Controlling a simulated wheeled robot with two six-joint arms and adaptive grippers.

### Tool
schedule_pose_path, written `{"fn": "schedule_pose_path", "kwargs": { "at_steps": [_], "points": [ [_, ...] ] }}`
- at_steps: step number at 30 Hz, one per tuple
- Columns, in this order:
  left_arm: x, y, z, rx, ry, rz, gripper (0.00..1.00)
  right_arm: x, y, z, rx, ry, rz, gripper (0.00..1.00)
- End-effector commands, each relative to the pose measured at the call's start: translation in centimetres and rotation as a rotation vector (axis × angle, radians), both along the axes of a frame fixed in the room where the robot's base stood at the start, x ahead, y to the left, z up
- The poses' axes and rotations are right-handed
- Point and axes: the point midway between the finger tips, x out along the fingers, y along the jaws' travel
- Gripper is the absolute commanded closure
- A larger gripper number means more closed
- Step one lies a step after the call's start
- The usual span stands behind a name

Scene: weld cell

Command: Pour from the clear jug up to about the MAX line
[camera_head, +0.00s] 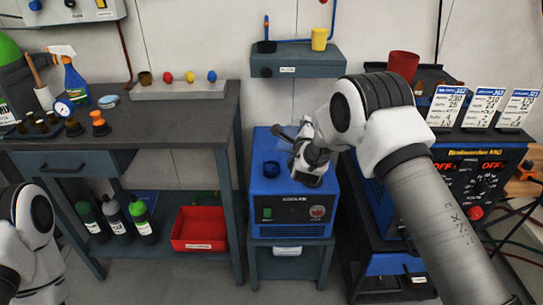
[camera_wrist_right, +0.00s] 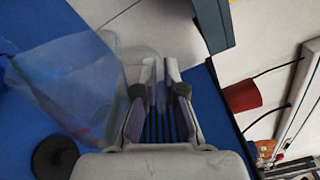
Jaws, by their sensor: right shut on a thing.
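The clear jug (camera_wrist_right: 75,85) is see-through and fills the left of the right wrist view, over the blue surface. My right gripper (camera_wrist_right: 158,100) is shut on the jug's handle side. In the head view this gripper (camera_head: 298,147) is above the top of a blue unit (camera_head: 290,215), and the jug is too faint there to tell its tilt. A dark round filler or cap (camera_head: 271,168) sits on the unit's top, left of the gripper; a dark disc (camera_wrist_right: 54,158) shows in the wrist view. I cannot make out a MAX line or any liquid level. My left gripper is out of view.
A wall shelf (camera_head: 297,61) with a yellow cup (camera_head: 319,38) hangs behind the unit. A workbench (camera_head: 180,98) stands at left, with a red bin (camera_head: 198,229) below. The welder (camera_head: 470,175) and a red cup (camera_head: 403,65) are at right.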

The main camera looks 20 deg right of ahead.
Motion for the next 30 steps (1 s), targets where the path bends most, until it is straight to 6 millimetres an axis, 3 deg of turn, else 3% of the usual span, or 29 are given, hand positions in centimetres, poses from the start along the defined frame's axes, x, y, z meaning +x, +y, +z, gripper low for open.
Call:
{"fn": "schedule_pose_path", "kwargs": {
  "at_steps": [30],
  "points": [
    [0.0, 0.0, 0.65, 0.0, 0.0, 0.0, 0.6, 0.16, 0.36, 0.42, -0.037, 0.013, 0.0, 1.0]
  ]
}}
